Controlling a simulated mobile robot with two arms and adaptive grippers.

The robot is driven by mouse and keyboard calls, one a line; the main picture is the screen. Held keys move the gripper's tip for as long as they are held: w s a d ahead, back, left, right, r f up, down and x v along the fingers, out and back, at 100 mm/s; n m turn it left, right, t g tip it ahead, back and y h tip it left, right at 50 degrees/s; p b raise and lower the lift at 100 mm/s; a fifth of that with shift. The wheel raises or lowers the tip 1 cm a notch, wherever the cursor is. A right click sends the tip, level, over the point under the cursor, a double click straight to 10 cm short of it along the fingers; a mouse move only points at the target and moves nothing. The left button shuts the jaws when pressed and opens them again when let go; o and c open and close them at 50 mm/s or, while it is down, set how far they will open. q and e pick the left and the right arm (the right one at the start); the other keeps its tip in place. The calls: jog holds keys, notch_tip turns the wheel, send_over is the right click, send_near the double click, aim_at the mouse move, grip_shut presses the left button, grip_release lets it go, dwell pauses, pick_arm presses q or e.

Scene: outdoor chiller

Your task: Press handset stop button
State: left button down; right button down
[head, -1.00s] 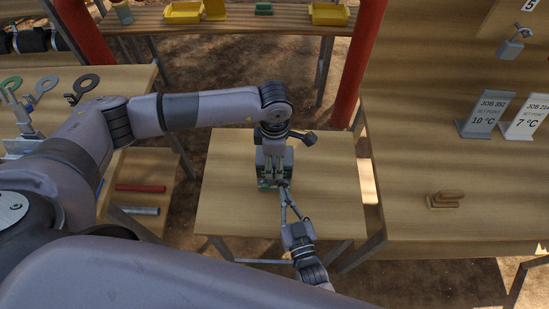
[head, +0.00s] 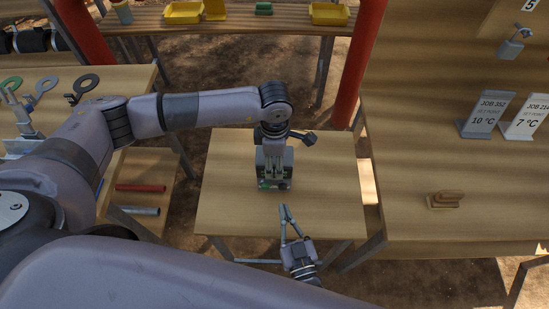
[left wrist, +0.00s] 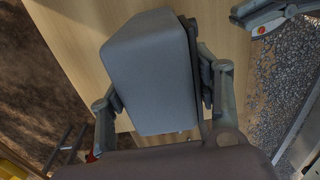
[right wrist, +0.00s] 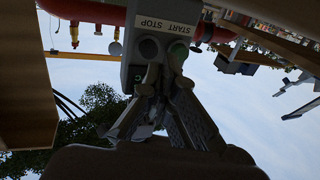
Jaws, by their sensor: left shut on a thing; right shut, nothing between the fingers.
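The handset (head: 274,183) is a grey box held above the small table, its button face toward me. My left gripper (head: 273,163) is shut on it; in the left wrist view the fingers grip both sides of the grey body (left wrist: 150,75). In the right wrist view the handset (right wrist: 133,62) appears upside down with START and STOP labels.
The small wooden table (head: 230,210) is otherwise bare. On the right stands a larger wooden surface with set-point cards (head: 486,114) and a wooden block (head: 445,200). Yellow bins (head: 183,12) sit on the back bench. Red posts (head: 359,65) flank the table.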

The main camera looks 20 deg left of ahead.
pick_arm(q)
jog(key=shift+s+a+f, duration=0.1)
jog(key=shift+s+f, duration=0.15)
jog(key=shift+f, duration=0.1)
pick_arm(e)
jog(key=v, duration=1.2)
jog(key=shift+f, duration=0.1)
pick_arm(q)
jog(key=c, duration=1)
grip_release()
jog(key=o, duration=0.5)
jog(key=shift+w+r, duration=0.1)
jog(key=shift+w, duration=0.15)
jog(key=shift+o, duration=0.2)
jog(key=shift+r, duration=0.1)
jog(key=shift+r, duration=0.15)
notch_tip(320, 180, up, 12)
jog(key=shift+f, duration=0.15)
